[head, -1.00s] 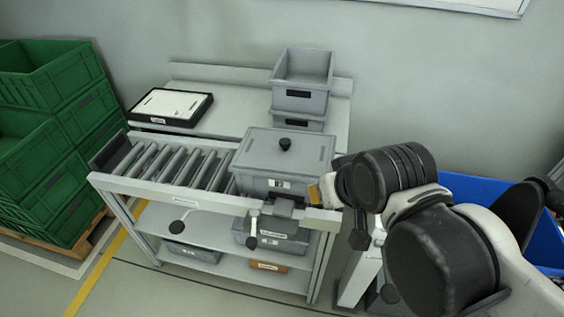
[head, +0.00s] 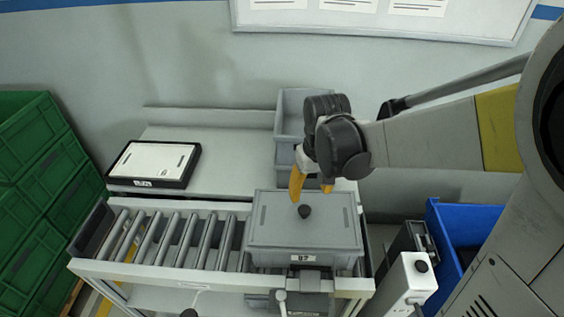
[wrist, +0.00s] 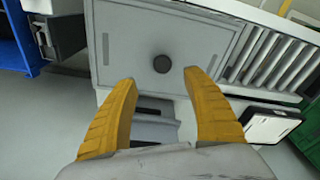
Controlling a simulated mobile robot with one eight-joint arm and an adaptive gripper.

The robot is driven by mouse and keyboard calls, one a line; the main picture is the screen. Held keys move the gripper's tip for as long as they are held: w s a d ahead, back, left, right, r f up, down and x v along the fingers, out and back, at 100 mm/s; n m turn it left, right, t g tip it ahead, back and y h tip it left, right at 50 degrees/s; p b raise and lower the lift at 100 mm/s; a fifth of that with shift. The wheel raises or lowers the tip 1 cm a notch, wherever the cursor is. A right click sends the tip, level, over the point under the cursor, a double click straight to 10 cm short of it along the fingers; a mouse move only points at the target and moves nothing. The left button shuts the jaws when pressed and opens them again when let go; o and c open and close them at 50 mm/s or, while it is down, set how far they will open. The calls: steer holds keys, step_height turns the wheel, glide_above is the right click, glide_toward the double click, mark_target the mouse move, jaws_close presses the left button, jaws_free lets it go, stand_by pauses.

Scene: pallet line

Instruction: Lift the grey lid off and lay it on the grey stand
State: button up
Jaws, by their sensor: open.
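The grey lid (head: 335,215) lies on a grey crate (head: 300,258) at the right end of the roller conveyor. A black knob (head: 304,211) stands up in the middle of the lid. My gripper (head: 311,194) is open above the lid, its yellow fingers pointing down near the knob. In the wrist view my gripper (wrist: 159,76) is empty, and the knob (wrist: 162,63) shows beyond the gap between the fingertips. The lid (wrist: 125,40) lies flat. A light grey bench top (head: 235,160) is behind the conveyor; I cannot tell whether it is the grey stand.
A black-framed white panel (head: 152,163) lies on the bench at left. Grey bins (head: 288,125) are stacked behind my gripper. Rollers (head: 185,240) left of the crate are bare. Green crates (head: 35,160) stand at far left, a blue bin (head: 440,235) at right.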

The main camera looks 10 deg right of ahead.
mark_target(305, 209)
step_height(305, 209, down, 4)
steer(key=shift+w+f+b, duration=0.1)
steer(key=shift+f+b, duration=0.1)
steer(key=shift+b, duration=0.5)
steer(key=f+b, duration=0.1)
steer(key=f, duration=0.2)
steer(key=w+f+b, duration=0.1)
steer(key=f, duration=0.1)
steer(key=shift+w+a+f+b, duration=0.1)
steer(key=shift+a+f+b, duration=0.15)
steer(key=shift+f+b, duration=0.1)
steer(key=shift+r, duration=0.1)
jaws_close()
steer(key=shift+r, duration=0.1)
